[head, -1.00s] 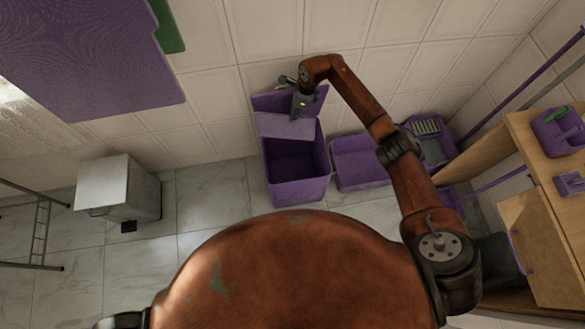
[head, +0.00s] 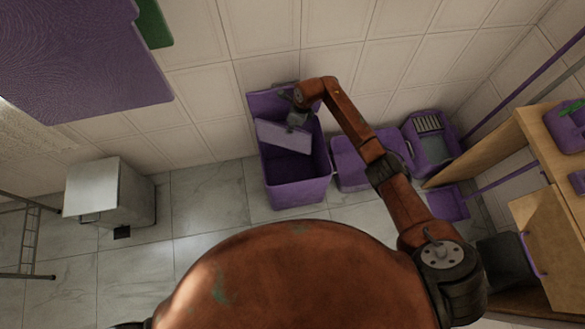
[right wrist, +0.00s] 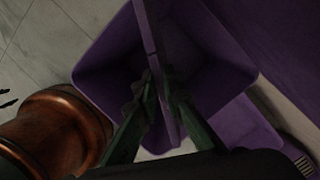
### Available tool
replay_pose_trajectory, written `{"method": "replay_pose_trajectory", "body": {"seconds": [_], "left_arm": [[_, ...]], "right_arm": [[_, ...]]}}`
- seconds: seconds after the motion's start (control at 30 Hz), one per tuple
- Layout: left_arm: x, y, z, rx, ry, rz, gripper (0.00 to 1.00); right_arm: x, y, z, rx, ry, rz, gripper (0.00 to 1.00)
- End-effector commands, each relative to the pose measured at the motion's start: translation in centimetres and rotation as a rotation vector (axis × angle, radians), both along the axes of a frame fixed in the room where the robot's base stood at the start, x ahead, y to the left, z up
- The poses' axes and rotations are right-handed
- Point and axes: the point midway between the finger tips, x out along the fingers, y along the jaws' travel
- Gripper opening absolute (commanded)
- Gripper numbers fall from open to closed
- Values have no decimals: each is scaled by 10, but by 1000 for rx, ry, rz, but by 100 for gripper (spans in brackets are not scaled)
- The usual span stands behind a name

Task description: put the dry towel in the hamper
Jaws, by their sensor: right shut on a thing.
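The hamper (head: 297,192) is a tall purple bin on the floor against the tiled wall, with its lid (head: 262,103) raised at the back. My right gripper (head: 297,122) is over the hamper's mouth, shut on a flat, light purple piece that I take to be the dry towel (head: 282,136). The towel hangs tilted, partly inside the hamper. In the right wrist view, the green fingers of my right gripper (right wrist: 163,85) pinch the towel's thin edge (right wrist: 147,30), with the hamper's interior (right wrist: 205,65) around it. My left gripper is not in view.
A purple basin (head: 362,165) stands right of the hamper, close to it, with another purple tub (head: 432,145) beyond. A grey metal box (head: 105,195) stands at left. Large purple cloth (head: 85,60) shows at upper left. A wooden cabinet (head: 550,225) is at right.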

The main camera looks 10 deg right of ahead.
Motion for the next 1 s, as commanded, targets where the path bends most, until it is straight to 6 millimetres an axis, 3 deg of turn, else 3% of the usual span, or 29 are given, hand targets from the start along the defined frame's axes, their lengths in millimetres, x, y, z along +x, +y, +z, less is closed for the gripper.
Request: {"method": "replay_pose_trajectory", "body": {"seconds": [0.27, 0.3, 0.6, 0.87, 1.0], "left_arm": [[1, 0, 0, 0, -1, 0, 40], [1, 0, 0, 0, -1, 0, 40], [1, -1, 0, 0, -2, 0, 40], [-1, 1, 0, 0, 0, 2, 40], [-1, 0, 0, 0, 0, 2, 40]], "right_arm": [[0, 0, 0, 0, -2, 1, 0], [0, 0, 0, 0, -2, 1, 10], [0, 0, 0, 1, -1, 1, 29], [0, 0, 0, 0, 0, 0, 29], [0, -3, 11, -1, -3, 0, 29]]}}
